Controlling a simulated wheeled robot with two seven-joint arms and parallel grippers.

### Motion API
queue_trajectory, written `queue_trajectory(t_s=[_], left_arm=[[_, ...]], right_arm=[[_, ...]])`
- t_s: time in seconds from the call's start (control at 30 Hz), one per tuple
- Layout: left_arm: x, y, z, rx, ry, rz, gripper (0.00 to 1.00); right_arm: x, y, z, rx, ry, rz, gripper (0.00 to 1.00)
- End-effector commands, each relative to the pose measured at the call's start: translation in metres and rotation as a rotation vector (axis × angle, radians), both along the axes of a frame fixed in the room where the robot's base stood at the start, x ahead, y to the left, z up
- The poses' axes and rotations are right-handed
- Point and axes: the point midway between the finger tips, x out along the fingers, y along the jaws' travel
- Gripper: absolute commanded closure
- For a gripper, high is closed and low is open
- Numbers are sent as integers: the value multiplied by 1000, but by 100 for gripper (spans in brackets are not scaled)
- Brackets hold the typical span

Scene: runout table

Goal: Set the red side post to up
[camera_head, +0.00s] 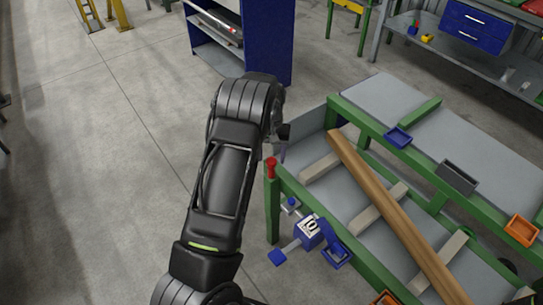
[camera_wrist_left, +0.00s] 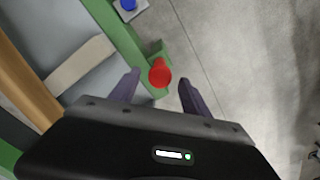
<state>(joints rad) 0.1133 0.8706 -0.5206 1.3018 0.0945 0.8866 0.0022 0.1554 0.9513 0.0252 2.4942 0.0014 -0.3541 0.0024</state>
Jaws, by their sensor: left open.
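The red side post (camera_head: 271,166) stands at the near left corner of the green-framed runout table (camera_head: 345,262). In the left wrist view the red post (camera_wrist_left: 160,72) is seen from above, its round top between the two finger tips. My left gripper (camera_wrist_left: 160,78) is open, with one purple-grey finger on each side of the post and no clear contact. In the head view my left gripper (camera_head: 281,145) is partly hidden by its own black arm, just beyond the post. My right gripper is not in view.
A long wooden beam (camera_head: 385,200) lies across the table's pale slats. A blue cabinet (camera_head: 266,40) stands behind. The floor left of the table is clear.

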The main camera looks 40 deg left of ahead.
Motion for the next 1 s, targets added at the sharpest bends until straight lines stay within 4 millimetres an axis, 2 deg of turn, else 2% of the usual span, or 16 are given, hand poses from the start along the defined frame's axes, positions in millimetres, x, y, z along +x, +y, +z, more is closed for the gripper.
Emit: queue_trajectory(t_s=[0.13, 0.4, 1.0], left_arm=[[0, 0, -10, 0, -1, -1, 45], [0, 0, -11, 0, -1, 0, 46], [0, 0, -11, 0, -1, 0, 95]], right_arm=[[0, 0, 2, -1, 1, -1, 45], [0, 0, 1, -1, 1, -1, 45], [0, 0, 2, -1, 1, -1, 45]])
